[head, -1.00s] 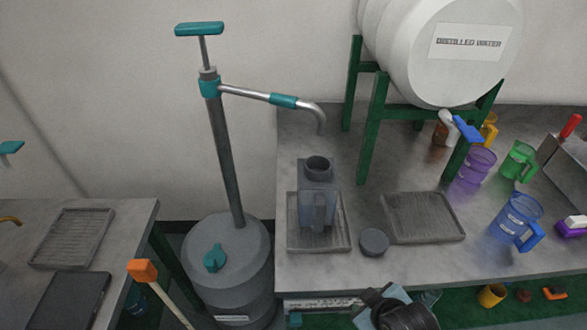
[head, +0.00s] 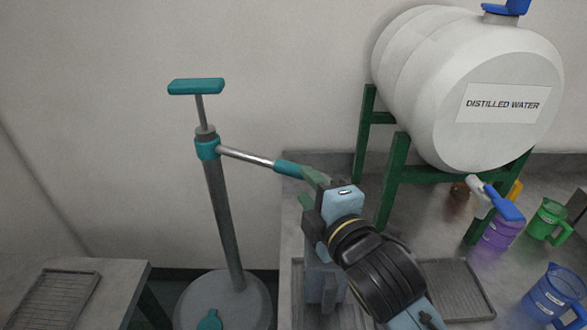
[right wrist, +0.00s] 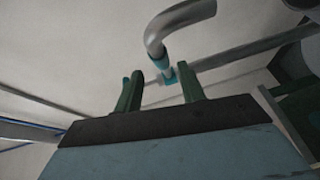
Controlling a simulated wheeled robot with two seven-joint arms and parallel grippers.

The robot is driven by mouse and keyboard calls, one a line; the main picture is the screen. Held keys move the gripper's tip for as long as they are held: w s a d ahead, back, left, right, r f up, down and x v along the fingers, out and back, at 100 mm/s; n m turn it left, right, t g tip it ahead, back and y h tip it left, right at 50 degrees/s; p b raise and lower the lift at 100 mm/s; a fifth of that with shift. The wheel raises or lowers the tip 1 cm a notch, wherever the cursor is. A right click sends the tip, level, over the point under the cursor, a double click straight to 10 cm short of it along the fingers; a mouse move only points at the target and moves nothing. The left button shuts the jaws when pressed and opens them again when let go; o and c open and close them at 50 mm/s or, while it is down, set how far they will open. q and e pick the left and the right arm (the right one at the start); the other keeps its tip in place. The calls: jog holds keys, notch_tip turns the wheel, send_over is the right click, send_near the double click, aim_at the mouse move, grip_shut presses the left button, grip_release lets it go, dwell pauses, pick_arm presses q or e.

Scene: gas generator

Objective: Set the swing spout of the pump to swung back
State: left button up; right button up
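The pump (head: 222,210) is a grey column on a drum, with a teal T-handle on top. Its swing spout (head: 247,158) is a silver tube with a teal sleeve (head: 288,168), reaching right over the bench. My right gripper (head: 309,188) is at the outer end of the spout, by the sleeve, and hides the bent tip in the head view. In the right wrist view, the two green fingers (right wrist: 160,88) stand apart, with the teal sleeve (right wrist: 165,72) seen between their tips and the curved grey tip (right wrist: 178,28) above. Contact cannot be told. My left gripper is out of view.
A white distilled water barrel (head: 465,85) on a green stand (head: 398,185) is to the right. A grey-blue container (head: 318,285) is partly hidden below my right gripper.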

aim_at(297, 174)
jog(key=x, duration=0.6)
jog(key=shift+w+a, duration=0.15)
jog(key=shift+w, duration=0.3)
jog(key=shift+c, duration=0.3)
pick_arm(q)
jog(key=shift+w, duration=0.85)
pick_arm(e)
grip_shut()
